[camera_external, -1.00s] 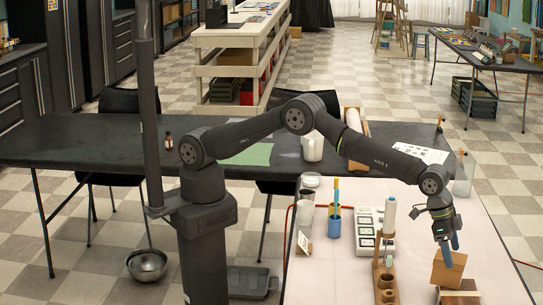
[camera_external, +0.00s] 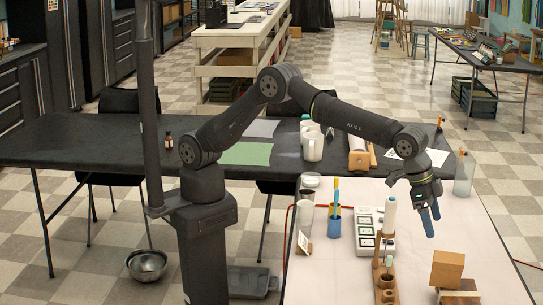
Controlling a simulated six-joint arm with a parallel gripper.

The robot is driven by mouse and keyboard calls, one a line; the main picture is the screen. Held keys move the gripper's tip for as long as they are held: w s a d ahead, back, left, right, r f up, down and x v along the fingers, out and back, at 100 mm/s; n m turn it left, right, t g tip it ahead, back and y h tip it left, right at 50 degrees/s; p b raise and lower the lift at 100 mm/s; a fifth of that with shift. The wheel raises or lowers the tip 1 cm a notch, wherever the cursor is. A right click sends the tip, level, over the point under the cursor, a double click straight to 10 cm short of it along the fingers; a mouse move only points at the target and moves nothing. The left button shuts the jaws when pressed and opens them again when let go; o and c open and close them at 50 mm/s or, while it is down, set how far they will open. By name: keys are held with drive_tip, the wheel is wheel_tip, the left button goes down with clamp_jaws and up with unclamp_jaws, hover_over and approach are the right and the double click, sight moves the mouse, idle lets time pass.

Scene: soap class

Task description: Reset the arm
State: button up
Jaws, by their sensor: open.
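My gripper (camera_external: 432,220) is open and empty. Its blue-tipped fingers point down above the pale table, left of and above the tan block in the picture. My arm is bent with its elbow raised. The tan block (camera_external: 447,268) rests on a wooden piece with a dark top (camera_external: 458,291) at the right of the pale table. The gripper is apart from both.
A wooden stand (camera_external: 386,275) with a white and blue tool upright in it is close left of the gripper. The table's front middle is clear.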

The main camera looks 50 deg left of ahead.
drive_tip(key=w+a+n, duration=0.2)
drive_tip(key=w+a, duration=0.3)
drive_tip(key=w, duration=0.5)
drive_tip(key=w+a+f+n+t, duration=0.1)
drive_tip(key=w+a, duration=0.5)
drive_tip(key=w, duration=0.4)
drive_tip(key=shift+a+f+n+y, duration=0.15)
drive_tip(key=shift+a+n+y, duration=0.15)
drive_tip(key=shift+n, duration=0.1)
drive_tip(key=s+d+m, duration=0.1)
drive_tip(key=s+d, duration=0.4)
drive_tip(key=s, duration=0.4)
drive_tip(key=s+d+r+m, duration=0.1)
drive_tip(key=s+d+m, duration=0.1)
drive_tip(key=s+d, duration=0.4)
drive_tip(key=s, duration=0.3)
drive_tip(key=shift+s+r+m+g, duration=0.2)
drive_tip(key=shift+m+g, duration=0.1)
drive_tip(key=shift+g, duration=0.1)
